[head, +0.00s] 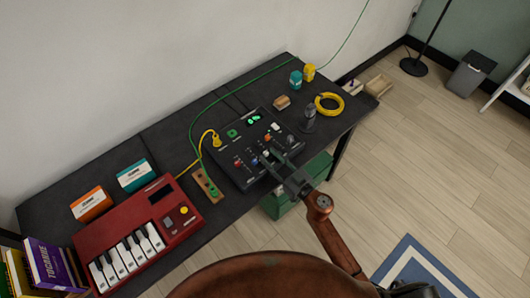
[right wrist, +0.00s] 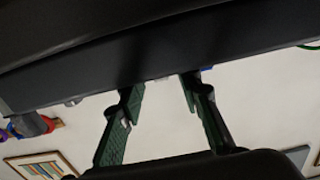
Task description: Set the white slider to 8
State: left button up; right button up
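The black control panel (head: 229,148) lies on the dark table with green lit digits and several small coloured caps. A white cap (head: 275,127) stands out on its right part. Smaller pale marks lie near my gripper, and I cannot tell for sure which is the white slider or read its scale. My right gripper (head: 279,157) is over the panel's front right part and hides some of it. In the right wrist view its two green-padded fingers (right wrist: 154,105) are apart, with nothing seen held between them. The fingertips are close to a dark edge. My left gripper is out of view.
A red keyboard (head: 163,215) is at the table's front left. A wooden strip with a green plug (head: 207,186) lies left of the panel. A dark upright knob-like object (head: 309,121) and a yellow cable coil (head: 329,104) stand to the right. A green box (head: 283,203) is below the table.

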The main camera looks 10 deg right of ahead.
jog(key=shift+x, duration=1.45)
jog(key=shift+c, duration=0.3)
grip_shut()
